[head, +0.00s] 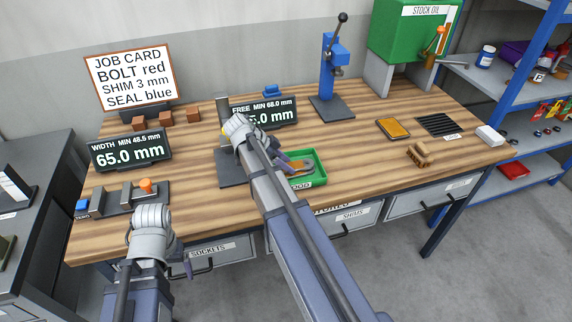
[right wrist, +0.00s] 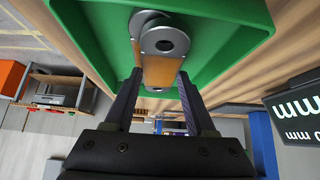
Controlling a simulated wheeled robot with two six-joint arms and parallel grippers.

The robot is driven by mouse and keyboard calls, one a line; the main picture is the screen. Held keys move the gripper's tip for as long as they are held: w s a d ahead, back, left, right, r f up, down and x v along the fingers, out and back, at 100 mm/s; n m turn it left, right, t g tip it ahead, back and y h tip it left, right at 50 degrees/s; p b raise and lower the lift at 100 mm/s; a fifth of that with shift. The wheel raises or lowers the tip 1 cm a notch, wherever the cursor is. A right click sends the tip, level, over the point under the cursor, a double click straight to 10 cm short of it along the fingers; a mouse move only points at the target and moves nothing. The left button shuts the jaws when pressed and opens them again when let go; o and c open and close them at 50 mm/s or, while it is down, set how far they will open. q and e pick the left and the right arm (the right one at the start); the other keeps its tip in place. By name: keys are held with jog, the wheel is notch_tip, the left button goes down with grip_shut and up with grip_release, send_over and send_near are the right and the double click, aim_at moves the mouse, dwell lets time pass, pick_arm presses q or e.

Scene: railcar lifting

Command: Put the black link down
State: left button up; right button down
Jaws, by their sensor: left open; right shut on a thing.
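In the head view the link (head: 302,166) shows over the tray (head: 321,170), partly hidden by my right gripper (head: 287,164). The tray's label ends in "OOD". My left gripper (head: 182,266) is at the bench's front edge, mostly hidden behind its wrist, open and away from the link.
A width gauge (head: 122,197) stands at the bench's left, with its display (head: 131,151) behind. A second display (head: 264,113) is behind the tray. A blue press (head: 334,65) stands at the back. A brown part (head: 420,154) lies right; bare wood surrounds it.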

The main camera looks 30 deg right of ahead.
jog(key=shift+f, duration=0.15)
jog(key=c, duration=0.7)
grip_release()
jog(key=shift+f, duration=0.1)
jog(key=o, duration=0.5)
jog(key=shift+r, duration=0.35)
jog(key=shift+p+v, duration=4.7)
jog(key=shift+v, duration=1.3)
jog(key=shift+f, duration=0.1)
jog(key=b+x, duration=0.9)
jog(key=x, duration=0.3)
jog(key=shift+f+b, duration=0.2)
jog(key=shift+b, duration=0.2)
